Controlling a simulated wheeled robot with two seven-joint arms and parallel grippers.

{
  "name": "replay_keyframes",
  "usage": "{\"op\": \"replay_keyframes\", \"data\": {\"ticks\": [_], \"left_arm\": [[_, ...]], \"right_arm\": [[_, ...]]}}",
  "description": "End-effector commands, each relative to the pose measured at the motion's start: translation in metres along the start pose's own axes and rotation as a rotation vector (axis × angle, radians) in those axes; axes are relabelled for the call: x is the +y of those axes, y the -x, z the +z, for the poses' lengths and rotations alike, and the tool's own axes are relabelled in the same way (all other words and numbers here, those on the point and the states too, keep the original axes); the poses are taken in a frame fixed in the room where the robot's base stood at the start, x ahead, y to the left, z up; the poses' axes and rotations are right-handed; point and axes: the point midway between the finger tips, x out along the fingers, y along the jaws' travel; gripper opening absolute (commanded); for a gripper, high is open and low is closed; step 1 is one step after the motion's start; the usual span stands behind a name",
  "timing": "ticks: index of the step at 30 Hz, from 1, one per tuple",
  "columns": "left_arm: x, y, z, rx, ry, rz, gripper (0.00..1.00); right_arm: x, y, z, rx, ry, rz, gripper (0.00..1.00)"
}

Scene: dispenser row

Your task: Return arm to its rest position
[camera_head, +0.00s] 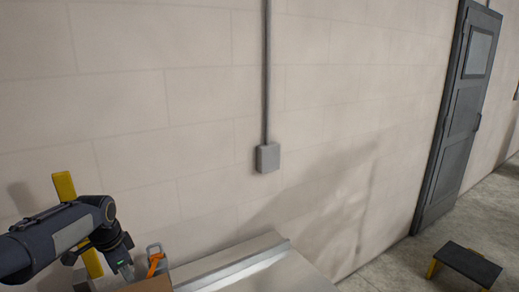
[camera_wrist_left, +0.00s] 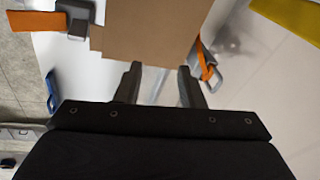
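My left arm comes in from the left in the head view, and its gripper (camera_head: 125,272) points down at the lower left edge. In the left wrist view the two dark fingers (camera_wrist_left: 160,80) stand apart with a gap between them, so the gripper is open. A brown cardboard box (camera_wrist_left: 150,30) lies just past the fingertips and is wider than the gap. Its top also shows at the bottom of the head view (camera_head: 150,285). I cannot tell whether the fingers touch it. My right gripper is not in view.
A grey dispenser with an orange lever (camera_head: 155,262) stands right beside the gripper. A yellow post (camera_head: 65,187) rises behind the arm. The pale table (camera_head: 285,268) ends near the wall. A black step stool (camera_head: 467,264) stands by the grey door (camera_head: 455,120).

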Motion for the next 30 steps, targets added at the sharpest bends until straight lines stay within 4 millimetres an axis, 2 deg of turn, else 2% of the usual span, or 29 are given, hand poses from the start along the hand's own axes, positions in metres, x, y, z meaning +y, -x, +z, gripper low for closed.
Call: {"op": "replay_keyframes", "data": {"ticks": [5,8,12,15,18,21,25,30], "left_arm": [[0.042,0.032,0.016,0.070,0.148,0.008,0.35],[0.079,0.051,0.030,0.125,0.267,0.023,0.35],[0.151,0.069,0.056,0.216,0.482,0.067,0.35],[0.204,0.071,0.074,0.278,0.636,0.112,0.35],[0.250,0.064,0.088,0.327,0.772,0.159,0.35],[0.284,0.054,0.097,0.359,0.877,0.203,0.35],[0.309,0.045,0.103,0.381,0.958,0.238,0.35],[0.317,0.042,0.105,0.385,0.984,0.251,0.35]], "right_arm": [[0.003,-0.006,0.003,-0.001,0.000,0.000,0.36],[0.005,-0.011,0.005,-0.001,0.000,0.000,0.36],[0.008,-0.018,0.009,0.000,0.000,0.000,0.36],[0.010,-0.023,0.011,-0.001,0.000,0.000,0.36],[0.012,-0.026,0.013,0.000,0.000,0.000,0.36],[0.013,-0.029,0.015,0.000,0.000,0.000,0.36],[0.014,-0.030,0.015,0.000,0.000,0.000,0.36],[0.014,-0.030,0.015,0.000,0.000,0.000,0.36]]}}
